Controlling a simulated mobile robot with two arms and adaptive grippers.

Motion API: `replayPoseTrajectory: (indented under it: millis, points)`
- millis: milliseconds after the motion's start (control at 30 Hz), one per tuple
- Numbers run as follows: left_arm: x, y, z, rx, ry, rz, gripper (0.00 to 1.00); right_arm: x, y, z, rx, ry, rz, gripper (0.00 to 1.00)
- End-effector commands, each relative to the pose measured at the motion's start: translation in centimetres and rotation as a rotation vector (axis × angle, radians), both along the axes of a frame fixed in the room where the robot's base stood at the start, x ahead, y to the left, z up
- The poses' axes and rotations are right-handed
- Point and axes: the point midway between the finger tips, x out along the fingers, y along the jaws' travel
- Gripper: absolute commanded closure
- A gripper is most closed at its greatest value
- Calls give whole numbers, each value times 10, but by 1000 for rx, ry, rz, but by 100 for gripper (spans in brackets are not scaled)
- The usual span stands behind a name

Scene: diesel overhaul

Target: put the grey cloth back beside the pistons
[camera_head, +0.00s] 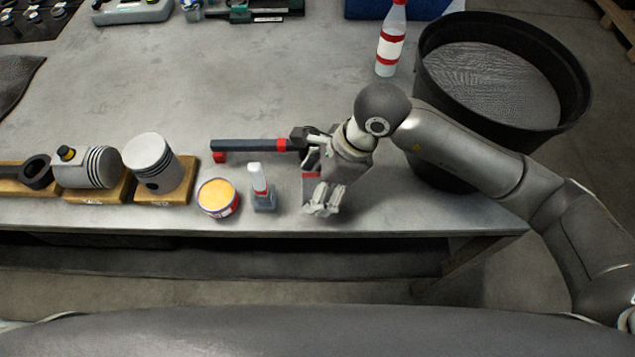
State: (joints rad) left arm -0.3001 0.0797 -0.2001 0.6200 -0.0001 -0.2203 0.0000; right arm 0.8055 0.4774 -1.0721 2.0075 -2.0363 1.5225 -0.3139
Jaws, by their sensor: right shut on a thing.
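My right gripper (338,178) is over the front right part of the grey workbench (140,62), pointing down, near its front edge. It is shut on a small, pale grey, folded-looking piece (320,204), which looks like the grey cloth; the fingers hide part of it. A piston lying on its side (88,169) and an upright piston (149,162) are on wooden blocks at the left, well away from this gripper. My left gripper is not in view.
Between the pistons and my right gripper stand an orange-topped tin (217,196) and a small white-capped bottle (259,186). A dark bar tool with red parts (250,145) lies behind them. A black bin (440,165) and a red-and-white bottle (390,45) are at the right. The bench's middle is clear.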

Motion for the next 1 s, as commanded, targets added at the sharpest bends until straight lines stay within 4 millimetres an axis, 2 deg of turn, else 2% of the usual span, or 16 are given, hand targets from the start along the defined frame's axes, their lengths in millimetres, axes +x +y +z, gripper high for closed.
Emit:
replayPoseTrajectory:
  millis: [100, 333, 400, 533, 933, 967, 1000]
  points:
    - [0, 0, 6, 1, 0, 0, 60, 11, 0, -12, -1, 1, -1, 47]
    - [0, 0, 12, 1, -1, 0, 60, 21, -1, -27, -2, 2, 0, 47]
    - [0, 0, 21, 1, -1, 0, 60, 19, -1, -36, -2, 6, 0, 47]
    - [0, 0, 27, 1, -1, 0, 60, 20, -1, -51, -1, 2, 1, 47]
    - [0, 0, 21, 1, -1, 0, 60, 21, -1, -59, 0, -2, 2, 47]
    - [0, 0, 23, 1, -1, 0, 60, 20, -1, -58, 0, -2, 1, 21]
    - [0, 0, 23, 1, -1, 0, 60, 20, -1, -57, 0, -1, 2, 16]
